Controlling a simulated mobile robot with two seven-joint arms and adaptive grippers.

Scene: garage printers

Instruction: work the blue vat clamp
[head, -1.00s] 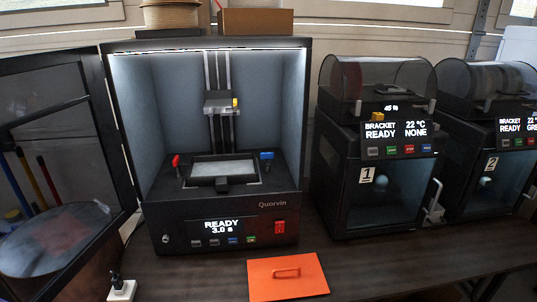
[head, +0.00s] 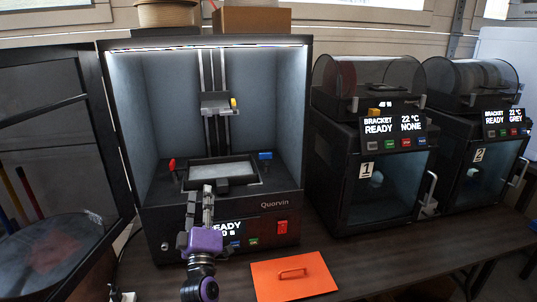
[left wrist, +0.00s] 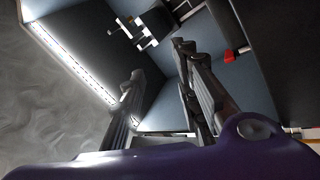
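The blue vat clamp (head: 265,156) is a small blue knob on the right of the vat (head: 225,172) inside the open resin printer (head: 275,186). A matching red clamp (head: 172,164) sits on the left of the vat and also shows in the left wrist view (left wrist: 232,55). My left gripper (head: 200,191), with a purple body, is at the printer's front, in front of the vat and left of the blue clamp. Its two fingers stand apart with nothing between them, as the left wrist view (left wrist: 160,60) also shows. The blue clamp cannot be made out there. My right gripper is not in view.
The build platform (head: 216,104) hangs above the vat. An orange plate with a handle (head: 294,281) lies on the bench in front. The open dark door (head: 60,120) is at the left. Two numbered printers (head: 370,175) stand at the right.

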